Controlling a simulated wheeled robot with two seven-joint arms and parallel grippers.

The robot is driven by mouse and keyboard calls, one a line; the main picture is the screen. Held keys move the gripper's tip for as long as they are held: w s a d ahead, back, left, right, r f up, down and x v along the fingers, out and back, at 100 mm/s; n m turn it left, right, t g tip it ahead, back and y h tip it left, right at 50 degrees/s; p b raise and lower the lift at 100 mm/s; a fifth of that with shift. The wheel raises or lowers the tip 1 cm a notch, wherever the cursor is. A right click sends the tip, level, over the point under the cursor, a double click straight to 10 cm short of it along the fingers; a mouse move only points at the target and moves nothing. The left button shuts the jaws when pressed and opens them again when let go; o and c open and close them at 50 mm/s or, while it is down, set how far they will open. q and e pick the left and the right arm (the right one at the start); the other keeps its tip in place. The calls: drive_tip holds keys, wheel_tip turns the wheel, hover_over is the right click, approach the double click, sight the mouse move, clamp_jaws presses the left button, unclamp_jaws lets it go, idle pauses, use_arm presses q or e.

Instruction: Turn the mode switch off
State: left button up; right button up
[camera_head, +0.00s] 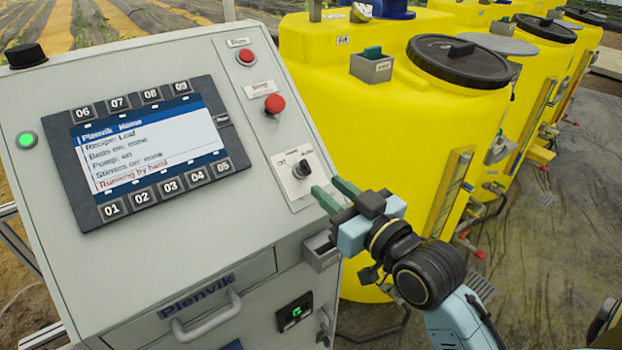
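The mode switch (302,170) is a small black rotary knob on a pale plate at the right side of the sloped grey control panel (255,190). Small lettering sits above it at left and right; the knob's exact pointing is too small to tell. My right gripper (325,187) is just below and right of the knob, its two green fingers apart with nothing between them. The fingertips look close to the knob but not around it; whether they touch cannot be told. The screen (150,150) reads "Running by hand" and "Pump: on". My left gripper is out of view.
A green lamp (26,140) is lit at left. A grey box (321,252) juts out below the gripper. Yellow tanks (380,100) stand close behind, at right.

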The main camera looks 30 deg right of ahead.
sight(311, 171)
drive_tip(key=w, duration=0.4)
drive_tip(key=w+a+p, duration=0.1)
drive_tip(key=w, duration=0.1)
drive_tip(key=shift+w+r, duration=0.1)
drive_tip(key=shift+w, duration=0.15)
clamp_jaws()
